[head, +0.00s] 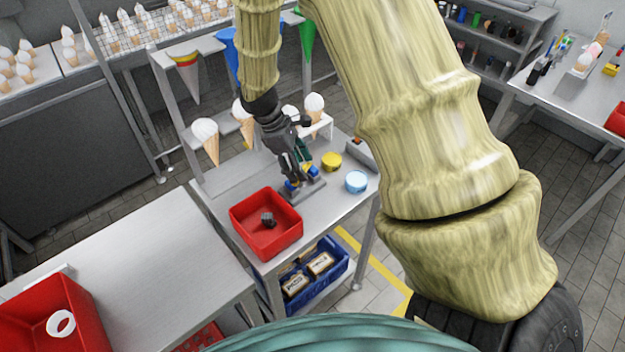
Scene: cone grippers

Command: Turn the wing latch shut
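My gripper (300,178) points down over the middle of the metal workbench (238,172). Its fingertips are at a small grey fixture (303,193) with blue parts, right behind the red bin. This fixture is likely where the wing latch is, but the latch itself is too small and too covered by my fingers to make out. I cannot tell whether my fingers touch it, or whether they are open or shut.
A red bin (250,236) with a dark part in it stands in front of the fixture. A yellow round tin (331,160) and a light blue one (356,180) stand to the right. Ice cream cones (206,137) are racked behind. A blue crate (328,277) sits below.

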